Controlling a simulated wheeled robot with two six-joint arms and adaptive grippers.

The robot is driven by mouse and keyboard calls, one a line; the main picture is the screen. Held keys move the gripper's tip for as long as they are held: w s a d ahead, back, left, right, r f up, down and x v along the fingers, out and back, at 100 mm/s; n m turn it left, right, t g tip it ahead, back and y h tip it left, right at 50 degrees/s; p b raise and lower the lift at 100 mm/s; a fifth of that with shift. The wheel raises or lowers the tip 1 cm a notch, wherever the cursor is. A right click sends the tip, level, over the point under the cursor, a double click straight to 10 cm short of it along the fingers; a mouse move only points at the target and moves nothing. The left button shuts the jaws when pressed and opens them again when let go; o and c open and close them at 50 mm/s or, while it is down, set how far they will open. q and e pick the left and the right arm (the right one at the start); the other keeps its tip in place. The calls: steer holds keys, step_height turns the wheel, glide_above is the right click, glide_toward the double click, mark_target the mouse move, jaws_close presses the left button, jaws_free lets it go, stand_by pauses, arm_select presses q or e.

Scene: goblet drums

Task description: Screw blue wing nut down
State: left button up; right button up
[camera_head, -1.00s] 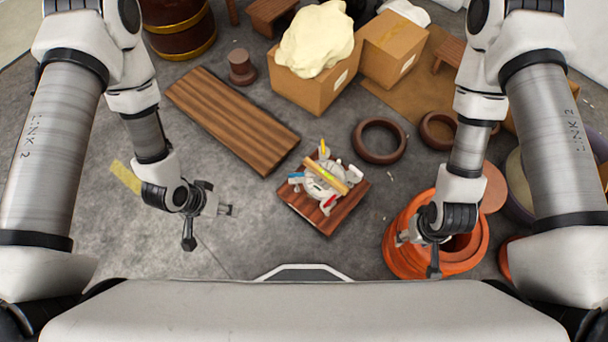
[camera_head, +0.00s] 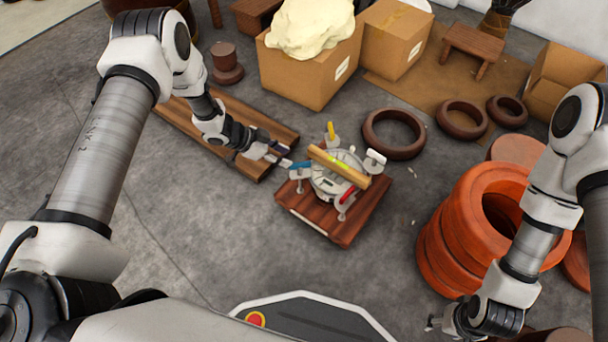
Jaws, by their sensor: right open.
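A pale round frame (camera_head: 338,182) with several coloured wing nuts stands on a small reddish-brown wooden board (camera_head: 330,226). A wooden bar (camera_head: 336,165) lies across its top. The blue wing nut (camera_head: 300,165) is at the frame's left corner, a yellow one (camera_head: 331,130) at the back, a red one (camera_head: 347,194) at the front right. My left gripper (camera_head: 284,155) is just left of the blue wing nut, pointing at it; a small gap seems to remain, and its jaw opening is unclear. My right gripper (camera_head: 434,324) is low at the right, open, far from the frame.
A long wooden plank (camera_head: 183,122) lies under my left arm. Stacked orange rings (camera_head: 450,240) stand between the board and my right arm. Brown rings (camera_head: 393,134) and cardboard boxes (camera_head: 310,68) are behind.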

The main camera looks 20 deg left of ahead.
mark_target(300, 162)
arm_select(q)
steer(key=b+x, duration=0.2)
steer(key=x, duration=0.4)
steer(key=shift+s+f+b, duration=0.1)
steer(key=shift+f+b, duration=0.1)
steer(key=shift+b, duration=0.2)
steer(key=shift+w+d+f, duration=0.25)
steer(key=shift+d, duration=0.15)
steer(key=shift+r, duration=0.1)
jaws_close()
